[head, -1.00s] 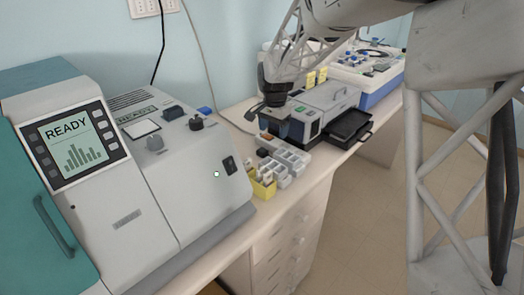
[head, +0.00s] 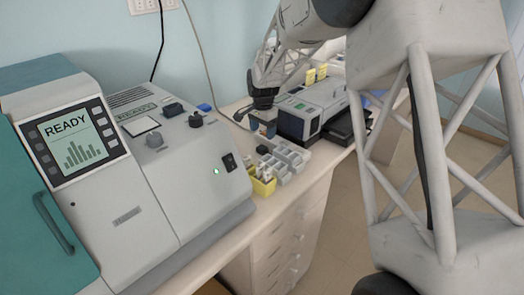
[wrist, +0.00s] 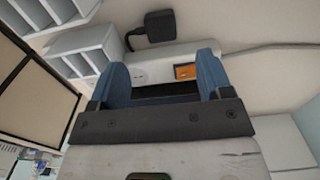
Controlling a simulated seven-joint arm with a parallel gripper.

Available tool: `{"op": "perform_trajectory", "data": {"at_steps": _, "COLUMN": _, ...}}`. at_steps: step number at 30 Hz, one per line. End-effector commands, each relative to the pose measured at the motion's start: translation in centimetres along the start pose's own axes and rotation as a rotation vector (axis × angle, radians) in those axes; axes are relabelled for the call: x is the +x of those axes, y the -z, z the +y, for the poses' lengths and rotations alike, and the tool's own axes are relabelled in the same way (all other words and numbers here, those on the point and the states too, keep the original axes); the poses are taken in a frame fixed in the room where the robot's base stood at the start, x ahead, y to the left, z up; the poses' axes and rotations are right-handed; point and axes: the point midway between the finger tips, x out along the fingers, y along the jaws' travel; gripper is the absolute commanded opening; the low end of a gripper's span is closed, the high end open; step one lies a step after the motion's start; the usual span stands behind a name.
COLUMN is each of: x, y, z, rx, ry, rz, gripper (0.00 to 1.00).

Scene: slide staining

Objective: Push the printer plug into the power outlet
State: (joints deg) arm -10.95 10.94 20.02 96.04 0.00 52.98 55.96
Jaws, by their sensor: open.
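A black block with a cable (wrist: 158,25), which looks like the printer plug, lies on the bench just beyond my fingertips in the wrist view. In the head view a small dark shape (head: 240,115) beside my gripper may be the same plug. My gripper (wrist: 162,75) is open, its two blue fingers apart, with nothing clearly held between them. It also shows in the head view (head: 262,128), low over the bench and partly hidden by my arm. The white wall outlet plate (head: 143,6) is at the top left, with a black cable below it.
The large printer-like machine reading READY (head: 68,125) fills the left. A grey compartment tray (head: 291,160) and a yellow holder (head: 263,186) stand near the bench's front edge. A grey device (head: 312,104) is close to my gripper. In the wrist view, a pale block with an orange patch (wrist: 186,71) lies beyond the fingers.

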Motion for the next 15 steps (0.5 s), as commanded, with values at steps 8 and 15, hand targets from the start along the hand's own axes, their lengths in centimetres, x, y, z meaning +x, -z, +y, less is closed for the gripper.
{"op": "perform_trajectory", "data": {"at_steps": 8, "x": 2.0, "y": 0.0, "z": 0.0, "rx": 0.000, "ry": -0.001, "rz": -0.001, "gripper": 0.72}}
{"op": "perform_trajectory", "data": {"at_steps": 15, "x": 2.5, "y": 0.0, "z": 0.0, "rx": 0.000, "ry": 0.000, "rz": 0.000, "gripper": 0.72}}
